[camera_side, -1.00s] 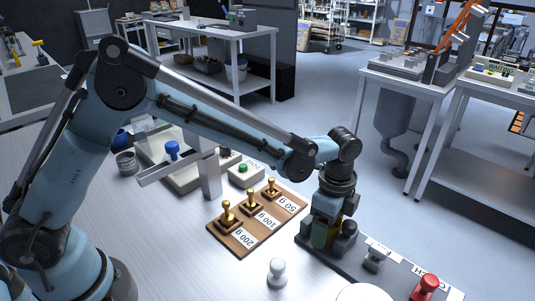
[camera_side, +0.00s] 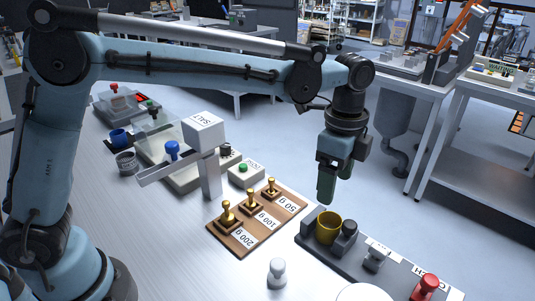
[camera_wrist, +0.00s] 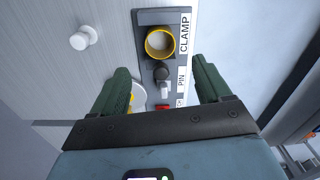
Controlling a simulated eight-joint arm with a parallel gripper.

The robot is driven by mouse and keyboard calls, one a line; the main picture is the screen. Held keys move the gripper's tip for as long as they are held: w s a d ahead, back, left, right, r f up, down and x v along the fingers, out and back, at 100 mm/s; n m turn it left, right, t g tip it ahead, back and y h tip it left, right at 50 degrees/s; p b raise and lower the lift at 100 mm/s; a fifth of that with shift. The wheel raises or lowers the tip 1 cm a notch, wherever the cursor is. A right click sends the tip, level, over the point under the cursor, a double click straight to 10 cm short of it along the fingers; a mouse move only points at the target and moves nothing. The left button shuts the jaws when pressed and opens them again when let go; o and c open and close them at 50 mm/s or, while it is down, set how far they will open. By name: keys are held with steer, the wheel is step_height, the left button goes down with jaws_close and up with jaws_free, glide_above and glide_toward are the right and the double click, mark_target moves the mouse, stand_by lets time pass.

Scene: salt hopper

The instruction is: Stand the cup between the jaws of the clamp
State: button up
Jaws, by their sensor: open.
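The yellow cup (camera_side: 327,229) stands upright on the dark grey clamp base, between the clamp's two dark jaw blocks (camera_side: 346,238). In the wrist view the cup (camera_wrist: 160,42) appears as a yellow ring with a pale inside, beside the CLAMP label (camera_wrist: 185,33). I cannot tell whether the jaws touch the cup. My gripper (camera_side: 332,190) hangs above and slightly behind the cup, clear of it. In the wrist view its two green fingers (camera_wrist: 163,85) are spread wide with nothing held between them.
A wooden board (camera_side: 235,243) with brass weights lies left of the clamp. The SALT post (camera_side: 208,160) stands farther left. A white knob (camera_side: 277,272) is in front.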

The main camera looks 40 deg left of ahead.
steer(key=s+a+r+n+t, duration=0.2)
steer(key=s+a+n, duration=0.15)
steer(key=a, duration=0.25)
steer(key=s+a+r+n+t, duration=0.2)
steer(key=a+n, duration=0.3)
steer(key=a, duration=0.1)
steer(key=s+a+f+n+t, duration=0.3)
steer(key=s+a+f+n, duration=0.1)
steer(key=s+a+n, duration=0.3)
steer(key=shift+s+a+n, duration=0.35)
steer(key=shift+s+n, duration=0.1)
steer(key=shift+s, duration=0.05)
steer(key=shift+w, duration=0.1)
